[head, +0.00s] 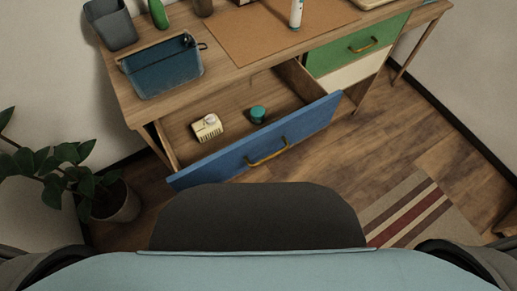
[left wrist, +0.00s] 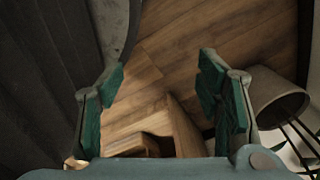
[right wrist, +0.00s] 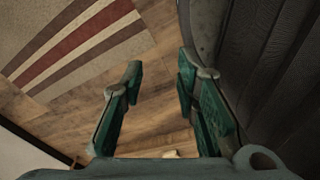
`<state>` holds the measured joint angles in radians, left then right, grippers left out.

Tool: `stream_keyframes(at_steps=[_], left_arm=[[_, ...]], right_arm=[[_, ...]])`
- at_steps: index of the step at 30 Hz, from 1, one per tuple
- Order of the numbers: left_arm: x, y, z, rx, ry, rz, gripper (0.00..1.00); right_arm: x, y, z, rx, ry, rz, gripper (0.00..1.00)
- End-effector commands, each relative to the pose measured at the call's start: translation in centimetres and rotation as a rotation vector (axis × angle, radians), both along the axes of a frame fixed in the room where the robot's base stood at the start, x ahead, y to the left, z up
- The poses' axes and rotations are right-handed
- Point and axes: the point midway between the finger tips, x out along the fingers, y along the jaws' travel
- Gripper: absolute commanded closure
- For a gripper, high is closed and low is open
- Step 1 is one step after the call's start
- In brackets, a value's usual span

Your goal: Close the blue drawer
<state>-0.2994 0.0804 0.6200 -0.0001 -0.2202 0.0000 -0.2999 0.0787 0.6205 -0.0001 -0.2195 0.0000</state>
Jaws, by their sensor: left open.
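The blue drawer (head: 225,162) of the wooden desk is pulled well out in the head view. Its front has a yellow handle (head: 268,152). Inside lie a cream box-like item (head: 207,128) and a small teal round item (head: 258,114). My left gripper (left wrist: 160,85) is open and empty in the left wrist view, above the wood floor. My right gripper (right wrist: 158,80) is open and empty in the right wrist view, near the striped rug. Neither gripper shows in the head view, and neither touches the drawer.
On the desktop (head: 130,98) stand a blue bin (head: 165,70), a grey cup (head: 110,25), a green bottle (head: 158,14) and a white bottle (head: 296,14). A green drawer (head: 335,52) is shut at right. A potted plant (head: 115,203) stands left. A striped rug (head: 415,215) lies right.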

Motion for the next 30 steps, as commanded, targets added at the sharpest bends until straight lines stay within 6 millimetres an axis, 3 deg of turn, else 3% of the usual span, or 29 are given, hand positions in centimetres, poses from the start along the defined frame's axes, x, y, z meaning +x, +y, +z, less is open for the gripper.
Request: stream_keyframes(at_steps=[1, 4, 7, 8, 9, 11, 12, 13, 14, 15, 17, 18, 21, 23, 24, 27, 30], left_arm=[[0.0, 0.0, 0.0, 0.0, 0.0, 0.0, 0.41], [0.0, 0.0, 0.0, 0.0, -0.001, 0.0, 0.41], [0.0, 0.0, -0.8, 0.0, -0.001, 0.0, 0.41], [0.0, 0.0, -1.6, 0.0, -0.001, 0.0, 0.41], [0.0, 0.0, -3.0, 0.0, -0.001, 0.0, 0.41], [0.1, 0.0, -5.5, 0.0, -0.001, 0.0, 0.41], [0.1, 0.0, -7.1, 0.0, -0.002, 0.0, 0.41], [0.1, 0.0, -8.4, 0.0, -0.002, -0.001, 0.41], [0.1, 0.0, -9.6, 0.001, -0.002, -0.001, 0.41], [0.1, 0.0, -11.2, 0.001, -0.002, -0.002, 0.41], [0.1, 0.1, -12.9, 0.002, -0.002, -0.003, 0.41], [0.1, 0.1, -13.3, 0.002, -0.002, -0.004, 0.41], [0.2, 0.1, -13.1, 0.003, -0.004, -0.005, 0.41], [0.2, 0.3, -12.7, 0.004, -0.004, -0.006, 0.41], [0.3, 0.4, -12.6, 0.007, -0.005, -0.007, 0.41], [0.3, 0.8, -12.5, 0.013, -0.005, -0.009, 0.41], [0.3, 1.2, -12.6, 0.018, -0.005, -0.011, 0.41]], right_arm=[[0.0, 0.0, 0.0, 0.0, 0.0, 0.0, 0.83], [0.0, 0.0, 0.0, 0.0, 0.0, 0.0, 0.99], [-0.3, -0.7, -0.8, -0.01, 0.005, 0.003, 1.0], [-0.6, -1.8, -1.4, -0.024, 0.009, 0.007, 1.0], [-0.6, -4.3, -2.5, -0.058, 0.005, 0.02, 1.0], [2.6, -9.5, -3.3, -0.136, -0.072, 0.073, 1.0], [6.6, -12.9, -2.9, -0.202, -0.17, 0.182, 1.0], [10.4, -15.1, -2.0, -0.267, -0.257, 0.325, 1.0], [14.5, -16.8, -0.3, -0.354, -0.35, 0.518, 1.0], [20.3, -17.7, 3.0, -0.51, -0.48, 0.829, 1.0], [27.5, -16.0, 9.5, -0.828, -0.65, 1.336, 1.0], [30.4, -13.6, 13.8, -1.069, -0.731, 1.621, 1.0], [33.1, -7.1, 22.9, -1.707, -0.827, 2.078, 1.0], [33.0, -4.3, 26.1, -2.038, -0.81, 2.183, 1.0], [32.7, -3.3, 27.1, 2.097, 0.731, -2.106, 1.0], [32.4, -2.5, 27.8, 2.085, 0.561, -1.926, 1.0], [32.7, -2.3, 27.7, 2.081, 0.507, -1.887, 1.0]])
